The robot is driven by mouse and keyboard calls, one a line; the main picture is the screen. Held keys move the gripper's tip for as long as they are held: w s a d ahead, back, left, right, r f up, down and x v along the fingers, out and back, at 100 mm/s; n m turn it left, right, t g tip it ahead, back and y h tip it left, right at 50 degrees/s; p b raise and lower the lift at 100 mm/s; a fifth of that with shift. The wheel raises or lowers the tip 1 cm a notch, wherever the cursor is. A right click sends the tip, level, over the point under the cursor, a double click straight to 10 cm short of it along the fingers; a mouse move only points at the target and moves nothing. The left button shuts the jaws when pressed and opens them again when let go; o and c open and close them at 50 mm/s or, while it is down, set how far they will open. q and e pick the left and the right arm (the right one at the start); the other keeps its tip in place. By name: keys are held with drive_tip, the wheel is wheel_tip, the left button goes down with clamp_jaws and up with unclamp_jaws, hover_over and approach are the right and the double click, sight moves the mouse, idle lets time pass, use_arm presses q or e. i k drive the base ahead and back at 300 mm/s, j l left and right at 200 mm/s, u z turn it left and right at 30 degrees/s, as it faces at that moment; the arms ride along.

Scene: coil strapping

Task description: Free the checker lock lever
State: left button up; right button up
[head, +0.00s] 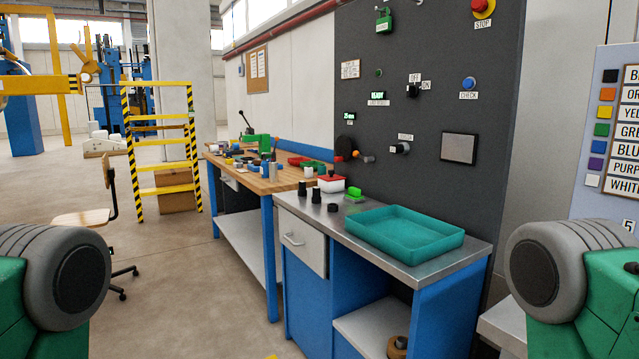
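A dark grey panel (440,75) stands behind the metal workbench (430,264). A black round part (345,144) with an orange-tipped lever (363,157) sits low on the panel's left side. A black knob (400,148) under a small white label sits to its right, beside a grey square plate (459,147). I cannot read which of these is the checker lock lever. A blue button (468,83) marked CHECK and an OFF/ON switch (412,90) are higher up. Only green and grey parts of my arms show at the lower corners; neither gripper is in view.
A wooden bench (262,183) with several small items stands further left. A chair (85,216) stands on the open floor. A red STOP button (480,5) is top right.

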sight(355, 154)
drive_tip(key=i+j+z, duration=0.5)
drive_tip(key=j, duration=0.2)
drive_tip(key=i+z, duration=0.1)
drive_tip(key=z, duration=0.45)
